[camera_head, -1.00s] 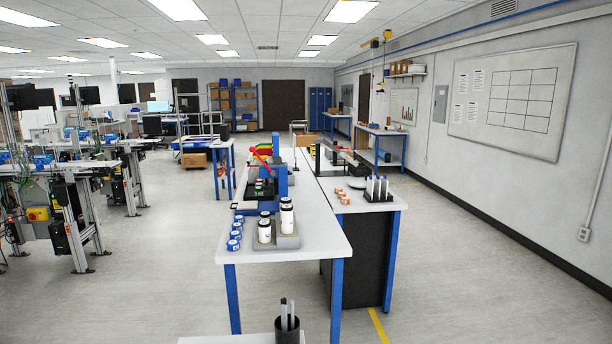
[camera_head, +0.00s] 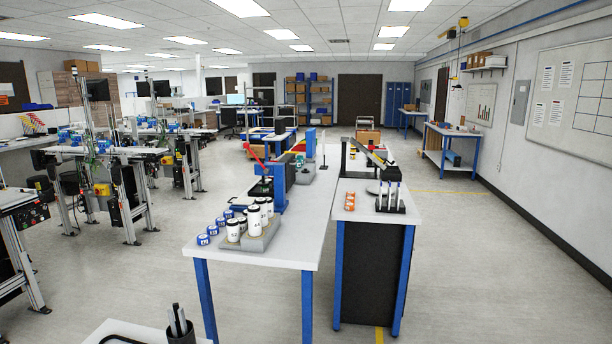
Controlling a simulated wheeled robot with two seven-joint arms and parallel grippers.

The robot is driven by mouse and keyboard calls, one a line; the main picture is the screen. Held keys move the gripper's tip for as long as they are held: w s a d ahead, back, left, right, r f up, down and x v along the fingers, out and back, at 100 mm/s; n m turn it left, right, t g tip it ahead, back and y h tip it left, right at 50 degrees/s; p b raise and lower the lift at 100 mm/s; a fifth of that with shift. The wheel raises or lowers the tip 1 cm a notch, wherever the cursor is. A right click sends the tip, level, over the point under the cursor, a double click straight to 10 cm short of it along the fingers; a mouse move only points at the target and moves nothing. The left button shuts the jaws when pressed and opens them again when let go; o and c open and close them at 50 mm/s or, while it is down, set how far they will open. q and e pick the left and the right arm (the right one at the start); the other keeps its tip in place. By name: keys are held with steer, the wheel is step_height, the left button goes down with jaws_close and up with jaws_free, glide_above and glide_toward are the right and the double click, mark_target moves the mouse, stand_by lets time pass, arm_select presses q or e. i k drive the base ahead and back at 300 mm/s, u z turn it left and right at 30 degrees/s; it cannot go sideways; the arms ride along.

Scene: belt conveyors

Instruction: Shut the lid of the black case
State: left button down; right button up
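I cannot make out the black case or its lid for certain in the head view. A black curved edge (camera_head: 122,339) shows on a white table top at the bottom, cut off by the frame, and I cannot tell what it belongs to. Neither my left nor my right gripper is in view.
A black cup with grey sticks (camera_head: 180,326) stands on the near white table (camera_head: 140,327). Beyond is a white bench (camera_head: 285,258) with blue legs, bearing white jars (camera_head: 254,217) and blue rolls (camera_head: 213,230). Conveyors (camera_head: 125,155) stand left. Open floor (camera_head: 500,270) lies right.

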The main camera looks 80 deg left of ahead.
mark_target(289, 161)
steer(key=u, duration=2.85)
steer(key=i, duration=2.2)
steer(key=u, duration=0.15)
